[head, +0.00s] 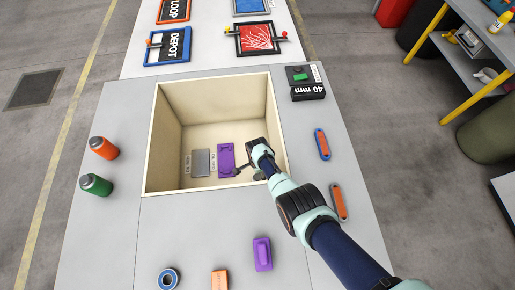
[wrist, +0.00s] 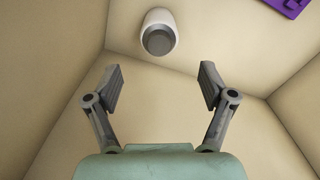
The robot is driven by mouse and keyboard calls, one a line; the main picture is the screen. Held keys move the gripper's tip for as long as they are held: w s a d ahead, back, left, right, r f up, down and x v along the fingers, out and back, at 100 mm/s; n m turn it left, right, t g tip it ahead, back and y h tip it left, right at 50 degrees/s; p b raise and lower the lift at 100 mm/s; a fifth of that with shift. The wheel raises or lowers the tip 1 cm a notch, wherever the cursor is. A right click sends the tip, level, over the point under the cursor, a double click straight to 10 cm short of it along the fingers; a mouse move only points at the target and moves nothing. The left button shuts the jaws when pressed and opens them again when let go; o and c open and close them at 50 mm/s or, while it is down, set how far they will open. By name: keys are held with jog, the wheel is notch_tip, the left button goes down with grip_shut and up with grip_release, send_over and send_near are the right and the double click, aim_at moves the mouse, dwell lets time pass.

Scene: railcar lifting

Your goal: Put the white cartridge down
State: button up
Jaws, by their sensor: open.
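The white cartridge (wrist: 158,33), a white cylinder with a grey end, is inside the cream bin (head: 170,120), ahead of my gripper in the wrist view. In the head view my gripper (head: 248,172) is down in the right side of the bin.
A purple plate (head: 226,160) and a grey plate (head: 202,163) are in the bin beside my gripper. The bin's walls stand close around it. Orange (head: 103,147) and green (head: 95,185) canisters stand left. A purple block (head: 262,253) lies in front.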

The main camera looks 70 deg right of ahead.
notch_tip(320, 180, up, 7)
jog(key=p, duration=0.3)
jog(key=shift+p, duration=0.3)
jog(key=shift+r, duration=0.1)
jog(key=w+a+r+n+t+h, duration=0.1)
jog(key=w+a+r+n+t, duration=0.2)
jog(key=w+a+r+n, duration=0.55)
jog(key=w+a+r+n+t+h, duration=0.2)
jog(key=w+a+r+n+t, duration=0.3)
jog(key=w+a+r, duration=0.7)
jog(key=s+a+r+n+t+y, duration=0.1)
jog(key=s+a+r+n, duration=0.3)
jog(key=r, duration=0.7)
jog(key=s+a+r+n+t+y, duration=0.2)
jog(key=s+a+r+n+t, duration=0.1)
jog(key=a+r+n, duration=0.6)
jog(key=s+a+r, duration=0.1)
jog(key=a+r, duration=0.2)
jog(key=shift+s+r+t, duration=0.2)
jog(key=shift+s+t, duration=0.15)
jog(key=shift+t, duration=0.05)
